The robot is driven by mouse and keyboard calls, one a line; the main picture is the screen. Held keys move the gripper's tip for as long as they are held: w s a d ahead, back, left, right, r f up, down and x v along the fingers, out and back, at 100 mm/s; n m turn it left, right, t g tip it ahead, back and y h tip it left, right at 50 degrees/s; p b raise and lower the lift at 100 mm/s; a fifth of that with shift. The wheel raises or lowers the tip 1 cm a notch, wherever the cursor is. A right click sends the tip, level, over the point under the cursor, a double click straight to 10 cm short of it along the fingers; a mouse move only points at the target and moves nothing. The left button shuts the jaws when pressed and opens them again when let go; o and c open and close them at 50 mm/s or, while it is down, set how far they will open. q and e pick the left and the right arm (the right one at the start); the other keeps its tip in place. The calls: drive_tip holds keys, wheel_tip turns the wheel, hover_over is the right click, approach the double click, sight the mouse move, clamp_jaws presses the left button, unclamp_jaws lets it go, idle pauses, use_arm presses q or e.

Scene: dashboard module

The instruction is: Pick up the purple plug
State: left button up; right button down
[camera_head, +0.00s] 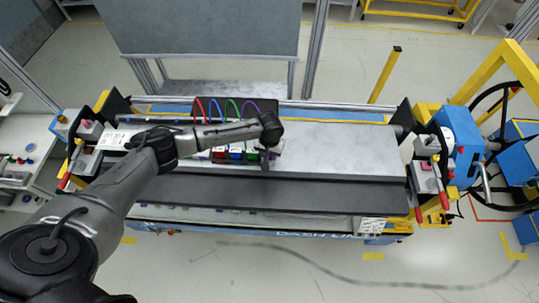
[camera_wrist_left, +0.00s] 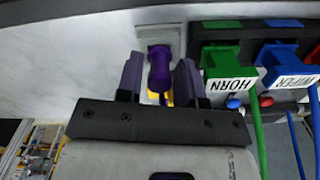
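The purple plug (camera_wrist_left: 160,72) shows in the left wrist view, at a pale grey block (camera_wrist_left: 158,32) on the light metal surface. My left gripper (camera_wrist_left: 160,82) is open, with one finger on each side of the plug. A gap shows between the left-hand finger and the plug; the right-hand finger is closer, and I cannot tell if it touches. In the head view my left gripper (camera_head: 265,165) points down at the right end of the plug row, hiding the purple plug. A purple cable (camera_head: 251,106) arcs behind the wrist. My right gripper is not in view.
Beside the plug stand a green HORN connector (camera_wrist_left: 222,60) and a blue WIPER connector (camera_wrist_left: 285,58), with their cables close to the right-hand finger. Red, blue and green cables arc over the row. The metal panel (camera_head: 345,150) to the right is clear.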

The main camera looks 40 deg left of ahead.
use_arm(q)
drive_tip(key=shift+c, duration=0.6)
clamp_jaws()
drive_tip(key=shift+r, duration=0.1)
drive_tip(key=shift+r, duration=0.55)
wheel_tip(320, 180, up, 3)
drive_tip(key=shift+f+b, duration=0.1)
drive_tip(key=shift+b, duration=0.4)
drive_tip(key=w+d+r+b, duration=0.2)
drive_tip(key=d+r, duration=0.5)
drive_tip(key=d, duration=0.4)
drive_tip(key=shift+w, duration=0.7)
drive_tip(key=shift+d+f, duration=0.1)
